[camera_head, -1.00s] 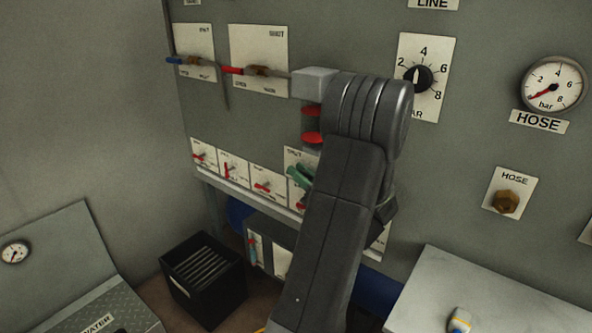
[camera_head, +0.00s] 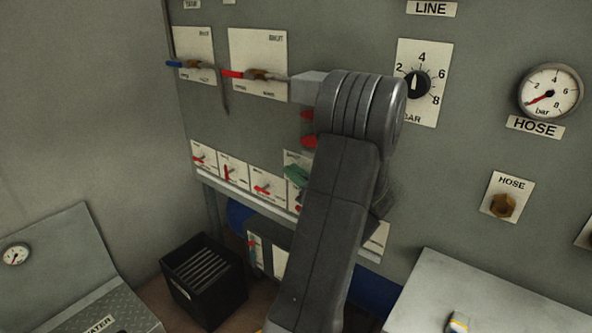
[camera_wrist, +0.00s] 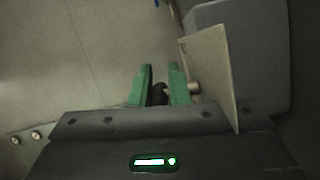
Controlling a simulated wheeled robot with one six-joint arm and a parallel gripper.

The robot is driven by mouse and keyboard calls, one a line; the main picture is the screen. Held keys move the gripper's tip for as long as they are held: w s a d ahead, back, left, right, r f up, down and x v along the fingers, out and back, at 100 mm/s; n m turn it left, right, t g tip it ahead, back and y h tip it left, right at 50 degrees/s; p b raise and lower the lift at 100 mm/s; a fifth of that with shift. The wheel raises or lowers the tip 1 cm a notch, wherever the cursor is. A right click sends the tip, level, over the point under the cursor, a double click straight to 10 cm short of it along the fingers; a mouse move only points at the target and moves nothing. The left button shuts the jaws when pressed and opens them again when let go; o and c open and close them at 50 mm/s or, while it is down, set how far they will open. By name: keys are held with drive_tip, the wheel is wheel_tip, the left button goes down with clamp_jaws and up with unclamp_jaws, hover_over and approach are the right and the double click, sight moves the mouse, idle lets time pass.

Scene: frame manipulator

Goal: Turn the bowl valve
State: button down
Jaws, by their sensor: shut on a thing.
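My gripper (camera_wrist: 160,86) has green fingers. In the wrist view they are close together around a small dark part (camera_wrist: 160,93), which looks like a valve handle. A brass-coloured stub beside the right finger sticks out from a pale plate (camera_wrist: 212,72). In the head view a green finger (camera_head: 297,175) is in front of a white valve plate (camera_head: 290,157) at the right end of the lower row. My arm hides most of that plate, and I cannot read its label. The handle's angle is hidden.
Several small valves with red handles (camera_head: 229,173) sit to the left in the same row. Above are a blue-handled valve (camera_head: 180,64) and a red-handled valve (camera_head: 232,74). A black crate (camera_head: 204,279) stands below. A grey box (camera_head: 450,295) is at the lower right.

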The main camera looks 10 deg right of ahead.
drive_tip(key=g+h+p, duration=0.1)
drive_tip(key=g+p, duration=0.1)
drive_tip(key=p, duration=0.4)
drive_tip(key=shift+r+g+h, duration=0.1)
drive_tip(key=shift+g+h, duration=0.3)
drive_tip(key=p, duration=0.1)
drive_tip(key=g+h+p, duration=0.1)
drive_tip(key=p, duration=0.1)
drive_tip(key=shift+f+g, duration=0.25)
drive_tip(key=shift+g, duration=0.05)
drive_tip(key=shift+f+g+h+p, duration=0.35)
drive_tip(key=shift+g+h+p, duration=0.05)
drive_tip(key=shift+h+p, duration=0.35)
drive_tip(key=shift+f, duration=0.1)
drive_tip(key=c, duration=1.7)
unclamp_jaws()
drive_tip(key=v, duration=1.3)
drive_tip(key=shift+s+d, duration=0.25)
drive_tip(key=shift+d, duration=0.05)
